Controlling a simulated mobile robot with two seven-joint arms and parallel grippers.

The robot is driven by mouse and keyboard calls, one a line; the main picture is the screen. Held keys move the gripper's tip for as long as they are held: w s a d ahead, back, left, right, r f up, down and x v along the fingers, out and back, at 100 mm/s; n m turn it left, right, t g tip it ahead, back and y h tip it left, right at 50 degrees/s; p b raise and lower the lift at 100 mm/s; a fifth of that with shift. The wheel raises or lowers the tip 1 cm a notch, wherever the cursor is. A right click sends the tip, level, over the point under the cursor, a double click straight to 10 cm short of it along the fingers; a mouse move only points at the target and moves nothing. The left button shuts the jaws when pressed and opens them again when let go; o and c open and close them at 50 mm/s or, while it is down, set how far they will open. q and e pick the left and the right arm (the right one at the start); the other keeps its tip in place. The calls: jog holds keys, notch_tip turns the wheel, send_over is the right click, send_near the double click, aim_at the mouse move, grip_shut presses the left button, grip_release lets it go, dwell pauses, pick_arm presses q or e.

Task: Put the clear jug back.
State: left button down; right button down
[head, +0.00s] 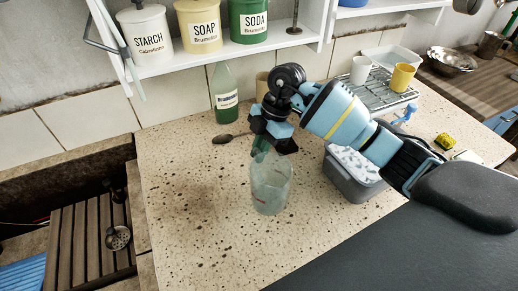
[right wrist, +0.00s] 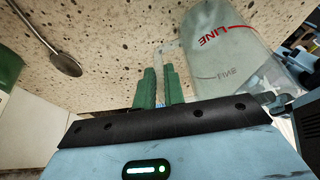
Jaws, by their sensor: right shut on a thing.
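The clear jug (head: 270,188) is see-through and stands roughly upright over the speckled counter in the head view. I cannot tell whether its base touches the counter. My right gripper (head: 262,152) is at its upper left edge. In the right wrist view, the green fingers of the right gripper (right wrist: 160,86) are shut on the jug's pale handle, and the jug (right wrist: 228,48) with red lettering lies to their right. The fingers partly hide the handle. My left gripper is not in view.
A grey tub (head: 346,183) with white contents stands right of the jug, below my arm. A green bottle (head: 224,95) and a dark spoon (head: 222,139) are behind. A shelf (head: 220,57) holds labelled tins. A drying rack (head: 375,92) carries cups. The front left counter is clear.

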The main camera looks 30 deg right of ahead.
jog(key=c, duration=1.5)
grip_release()
jog(key=shift+r, duration=0.1)
jog(key=v, duration=1.2)
jog(key=shift+s+a, duration=0.1)
